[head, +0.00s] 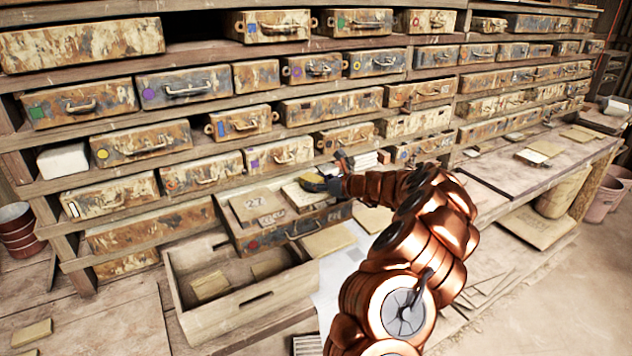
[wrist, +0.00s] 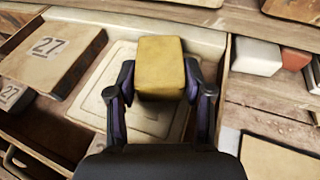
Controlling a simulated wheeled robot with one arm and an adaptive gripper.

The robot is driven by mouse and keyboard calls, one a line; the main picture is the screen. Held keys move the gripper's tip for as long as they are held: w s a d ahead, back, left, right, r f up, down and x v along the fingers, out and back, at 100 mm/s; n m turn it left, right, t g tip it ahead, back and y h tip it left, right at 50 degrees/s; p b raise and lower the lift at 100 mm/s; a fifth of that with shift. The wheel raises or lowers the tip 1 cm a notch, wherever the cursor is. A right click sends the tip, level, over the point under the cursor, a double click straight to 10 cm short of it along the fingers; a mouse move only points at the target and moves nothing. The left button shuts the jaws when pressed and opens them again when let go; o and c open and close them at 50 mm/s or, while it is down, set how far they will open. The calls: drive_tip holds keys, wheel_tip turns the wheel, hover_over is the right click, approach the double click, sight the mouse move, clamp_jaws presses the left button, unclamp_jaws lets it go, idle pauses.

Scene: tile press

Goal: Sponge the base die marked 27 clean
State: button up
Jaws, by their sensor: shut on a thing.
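My gripper (wrist: 158,85) is shut on a yellow sponge (wrist: 160,62), one finger on each side of it. In the head view, my gripper (head: 322,184) is over the right part of an open case. Under the sponge is a pale die (wrist: 122,105) with stepped square outlines; the sponge hides part of it, and I cannot tell whether they touch. A brown block marked 27 (wrist: 55,52) lies to its left; it also shows in the head view (head: 258,206). A second 27 label (wrist: 12,93) shows at the wrist view's left edge.
An open wooden box (head: 240,305) with a few small blocks stands in front of the case (head: 295,232). Shelves of worn cases rise behind. A pale block (wrist: 257,57) and a reddish block (wrist: 294,59) lie right of the case. The bench at right has open room.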

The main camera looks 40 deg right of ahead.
sight(327, 198)
drive_tip(key=shift+s, duration=0.2)
drive_tip(key=shift+s, duration=0.1)
drive_tip(key=shift+s+a+r, duration=0.1)
drive_tip(key=shift+s, duration=0.65)
drive_tip(key=shift+s, duration=0.1)
drive_tip(key=shift+s+f, duration=0.2)
drive_tip(key=shift+s, duration=0.55)
drive_tip(key=shift+s+a, duration=0.15)
drive_tip(key=shift+s, duration=0.75)
drive_tip(key=shift+r, duration=0.1)
